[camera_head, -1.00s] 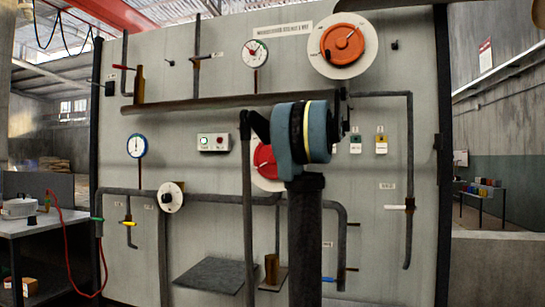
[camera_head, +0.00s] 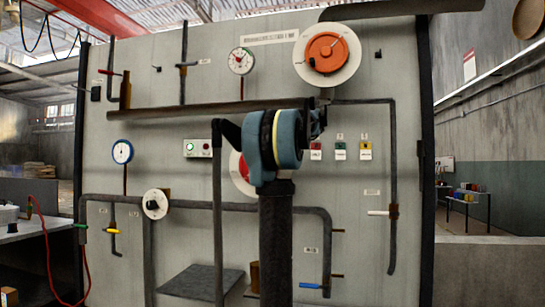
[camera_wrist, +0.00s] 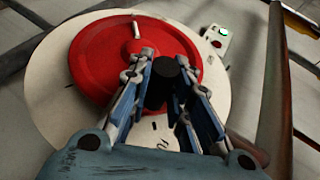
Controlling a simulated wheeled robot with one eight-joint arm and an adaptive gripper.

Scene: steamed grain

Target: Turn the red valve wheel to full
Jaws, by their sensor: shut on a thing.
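The red valve wheel (camera_wrist: 100,62) fills the upper left of the wrist view, on a round white dial plate (camera_wrist: 45,95). A short white mark (camera_wrist: 137,30) shows near its upper edge. My gripper (camera_wrist: 164,68) is at the wheel's right side, its two fingers closed around a black knob (camera_wrist: 163,88) that stands out by the wheel. In the head view only a slice of the red wheel (camera_head: 244,168) and its white plate shows left of my arm. My arm hides the rest, and my fingers cannot be seen there.
A larger orange wheel (camera_head: 326,52) is at the panel's upper right. A small white dial valve (camera_head: 155,203) is at lower left. A button box (camera_head: 198,148) is left of the red wheel. Pipes (camera_head: 190,110) run across the panel. A rusty pipe (camera_wrist: 274,95) passes right of my gripper.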

